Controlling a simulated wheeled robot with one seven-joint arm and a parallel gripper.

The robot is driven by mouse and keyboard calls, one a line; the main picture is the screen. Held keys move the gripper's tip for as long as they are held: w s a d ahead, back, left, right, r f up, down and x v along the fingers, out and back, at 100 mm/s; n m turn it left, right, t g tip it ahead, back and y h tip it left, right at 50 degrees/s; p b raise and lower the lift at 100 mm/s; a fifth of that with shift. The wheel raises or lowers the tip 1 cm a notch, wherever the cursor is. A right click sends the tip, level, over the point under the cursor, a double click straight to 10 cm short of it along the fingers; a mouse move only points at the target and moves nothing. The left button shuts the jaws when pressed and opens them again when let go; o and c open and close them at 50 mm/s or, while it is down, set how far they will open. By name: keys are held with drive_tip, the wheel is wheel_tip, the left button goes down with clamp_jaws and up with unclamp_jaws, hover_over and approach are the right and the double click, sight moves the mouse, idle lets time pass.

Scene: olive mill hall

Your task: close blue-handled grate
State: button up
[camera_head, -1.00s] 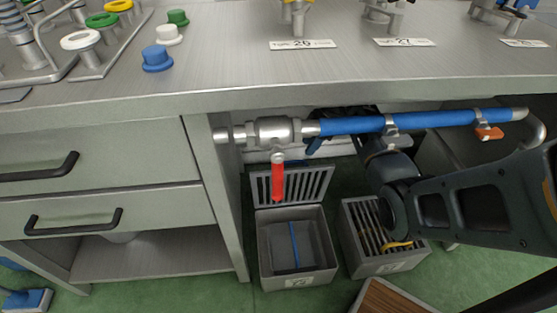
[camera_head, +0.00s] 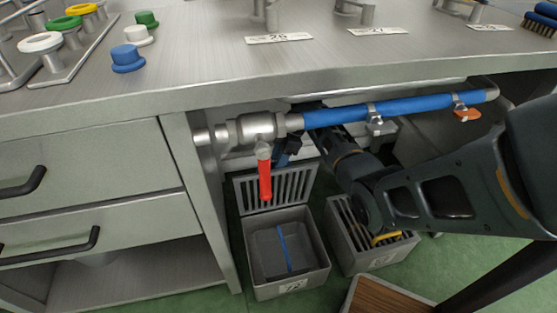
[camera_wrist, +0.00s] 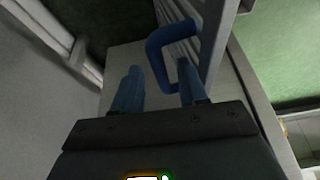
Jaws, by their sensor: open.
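The raised grate (camera_head: 285,186) stands open at the back edge of the left grey floor box (camera_head: 297,279), under the table. In the wrist view, its slats (camera_wrist: 181,12) and blue handle (camera_wrist: 155,50) are close ahead. My gripper (camera_wrist: 160,80) is open. The handle's lower end shows between the two blue fingers, closer to the right one; I cannot tell whether they touch. In the head view, my gripper (camera_head: 283,158) is behind the pipe and just above the grate's top edge, partly hidden. The handle is not clear there.
A blue-sleeved pipe (camera_head: 400,107) with a red valve lever (camera_head: 265,180) crosses above the grate. A second box (camera_head: 345,252) to the right has a flat grate with a yellow handle (camera_head: 385,239). A drawer unit (camera_head: 100,180) stands left. A blue strip (camera_head: 284,248) lies in the left box.

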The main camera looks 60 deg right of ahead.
drive_tip(key=shift+c, duration=0.2)
clamp_jaws()
idle(0.5)
